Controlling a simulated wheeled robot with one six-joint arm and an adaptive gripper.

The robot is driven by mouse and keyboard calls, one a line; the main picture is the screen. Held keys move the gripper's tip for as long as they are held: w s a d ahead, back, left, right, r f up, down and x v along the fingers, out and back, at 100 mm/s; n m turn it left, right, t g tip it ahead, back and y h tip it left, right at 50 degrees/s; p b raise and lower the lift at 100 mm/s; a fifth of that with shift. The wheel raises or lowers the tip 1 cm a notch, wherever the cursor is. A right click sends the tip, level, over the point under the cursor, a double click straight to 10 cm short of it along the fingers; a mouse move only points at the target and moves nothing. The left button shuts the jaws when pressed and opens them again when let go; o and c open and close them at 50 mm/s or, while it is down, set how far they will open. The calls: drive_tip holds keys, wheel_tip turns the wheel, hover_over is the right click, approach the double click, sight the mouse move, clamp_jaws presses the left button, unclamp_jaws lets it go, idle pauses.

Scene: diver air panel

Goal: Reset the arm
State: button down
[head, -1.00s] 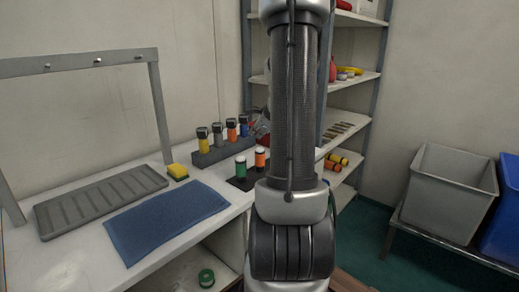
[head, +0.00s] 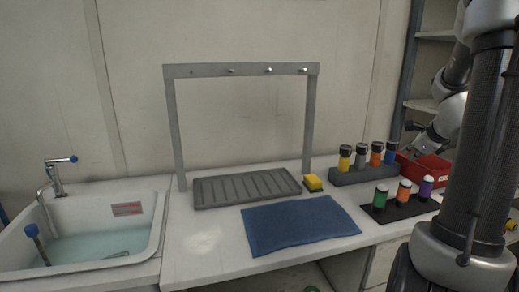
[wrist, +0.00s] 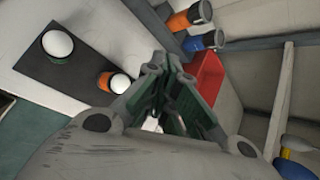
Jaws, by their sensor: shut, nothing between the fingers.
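My gripper (wrist: 165,72) is shut and empty in the wrist view, its dark fingers meeting at the tips. In the head view my arm stands at the right edge, and my gripper (head: 413,151) is small and partly hidden beside the red box (head: 428,168). The red box also shows just right of the fingers in the wrist view (wrist: 208,78). Whether the fingers touch anything is not clear, but nothing is held.
A grey rack (head: 345,178) holds several coloured cylinders. A dark plate (head: 384,214) carries green, orange and purple ones. A blue mat (head: 298,226), yellow sponge (head: 313,183), ribbed tray (head: 247,188) under a grey frame (head: 240,70), and sink (head: 150,235) lie further left. Shelves stand behind right.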

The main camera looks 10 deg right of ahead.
drive_tip(key=s+a+f+n+g+y, duration=0.2)
drive_tip(key=s+a+n+g+y, duration=0.15)
drive_tip(key=s+a+n, duration=0.8)
drive_tip(key=s+a+r+n, duration=0.3)
drive_tip(key=s+a+n, duration=0.2)
drive_tip(key=a+n, duration=0.2)
drive_tip(key=s+a+r+n+g+h, duration=0.1)
drive_tip(key=s+a+r+n, duration=0.3)
drive_tip(key=n, duration=0.7)
drive_tip(key=s+a, duration=0.2)
drive_tip(key=a, duration=0.1)
drive_tip(key=shift+a, duration=0.2)
drive_tip(key=shift+r, duration=0.1)
